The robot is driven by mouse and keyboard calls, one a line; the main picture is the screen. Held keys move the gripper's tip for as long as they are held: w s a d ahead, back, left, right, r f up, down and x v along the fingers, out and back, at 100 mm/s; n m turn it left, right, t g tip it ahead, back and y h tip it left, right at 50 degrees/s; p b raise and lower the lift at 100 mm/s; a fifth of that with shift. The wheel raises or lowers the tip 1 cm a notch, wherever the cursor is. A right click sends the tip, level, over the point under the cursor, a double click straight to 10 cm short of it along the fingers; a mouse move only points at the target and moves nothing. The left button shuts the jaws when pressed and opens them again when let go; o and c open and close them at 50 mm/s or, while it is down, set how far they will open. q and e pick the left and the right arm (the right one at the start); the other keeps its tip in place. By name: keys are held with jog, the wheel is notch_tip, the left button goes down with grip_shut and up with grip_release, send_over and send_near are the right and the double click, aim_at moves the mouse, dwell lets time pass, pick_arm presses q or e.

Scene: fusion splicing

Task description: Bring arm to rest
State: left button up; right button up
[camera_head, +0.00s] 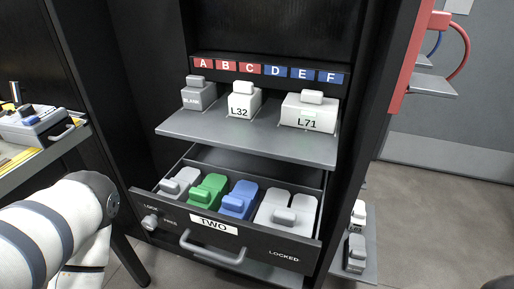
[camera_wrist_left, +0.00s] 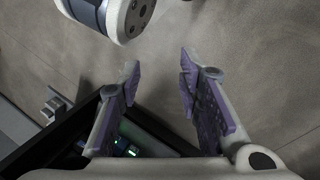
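My left arm (camera_head: 60,225) comes in from the left edge in the head view, a white segmented link low in front of the cabinet. Its gripper is not visible there. In the left wrist view my left gripper (camera_wrist_left: 155,95) is open, its two purple-padded fingers apart with nothing between them. Grey floor shows beyond the fingertips. A dark-edged thing with small green and blue lights (camera_wrist_left: 125,147) shows below and behind the left finger. My right gripper cannot be made out in either view.
A black cabinet has an open drawer (camera_head: 222,228) marked TWO, holding grey, green and blue modules. Above it a shelf (camera_head: 250,140) carries blocks marked BLANK, L32 and L71. A side table (camera_head: 55,150) stands at left. Floor at right (camera_head: 430,220) is clear.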

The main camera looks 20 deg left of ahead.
pick_arm(q)
jog(key=s+a+r+m+g+y, duration=0.1)
jog(key=s+m+g+y, duration=0.15)
jog(key=s, duration=0.45)
jog(key=s+a+r+m+g+y, duration=0.1)
jog(key=s+r+m+g, duration=0.1)
jog(key=s+g, duration=0.35)
jog(key=w+a+r+t+p, duration=0.1)
jog(key=w+r+t+p, duration=0.3)
jog(key=w+r+p, duration=0.3)
notch_tip(320, 180, up, 7)
jog(key=p, duration=0.5)
jog(key=shift+r+p, duration=0.15)
jog(key=shift+p, duration=0.25)
pick_arm(e)
jog(key=w+r+t, duration=0.3)
jog(key=w+r, duration=0.7)
jog(key=r, duration=0.3)
jog(key=shift+t, duration=0.4)
